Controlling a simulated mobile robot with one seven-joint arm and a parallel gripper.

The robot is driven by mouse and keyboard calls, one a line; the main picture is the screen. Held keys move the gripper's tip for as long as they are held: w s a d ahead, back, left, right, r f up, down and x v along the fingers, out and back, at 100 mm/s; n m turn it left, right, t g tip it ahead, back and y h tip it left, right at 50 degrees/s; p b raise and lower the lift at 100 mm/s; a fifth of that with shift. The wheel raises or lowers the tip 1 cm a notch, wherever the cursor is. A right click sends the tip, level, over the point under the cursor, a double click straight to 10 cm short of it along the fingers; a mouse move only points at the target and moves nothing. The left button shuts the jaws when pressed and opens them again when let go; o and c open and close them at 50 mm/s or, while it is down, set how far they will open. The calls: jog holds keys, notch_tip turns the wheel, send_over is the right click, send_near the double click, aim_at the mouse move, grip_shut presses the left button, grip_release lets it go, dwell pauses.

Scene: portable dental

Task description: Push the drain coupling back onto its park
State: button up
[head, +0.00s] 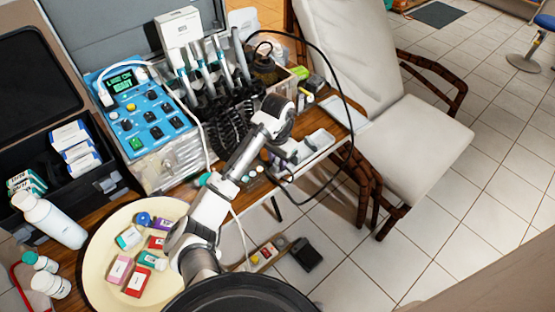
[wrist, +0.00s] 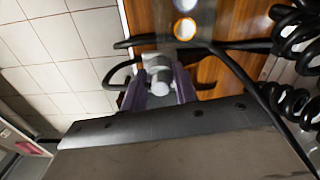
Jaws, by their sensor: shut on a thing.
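In the wrist view, a grey-white cylindrical fitting, which looks like the drain coupling (wrist: 160,76), sits between the two purple fingers of my gripper (wrist: 160,88). The fingers are shut on it from both sides. A round white-and-orange ring (wrist: 185,28), possibly the park, lies beyond the fingertips on the wooden surface, apart from the coupling. In the head view, my gripper (head: 283,152) is low beside the table's right edge, partly behind my arm. I cannot make out the coupling clearly there.
Black hose (wrist: 255,85) and coiled cords (wrist: 295,35) run close to my gripper. The dental unit (head: 140,110) stands left of my arm on the wooden table (head: 335,108). A white chair (head: 410,135) stands to the right. A round tray (head: 98,255) holds several small boxes.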

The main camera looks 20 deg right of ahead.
aim_at(278, 159)
jog(key=o, duration=1.1)
jog(key=shift+f, duration=0.1)
notch_tip(278, 159, up, 14)
jog(key=shift+f, duration=0.1)
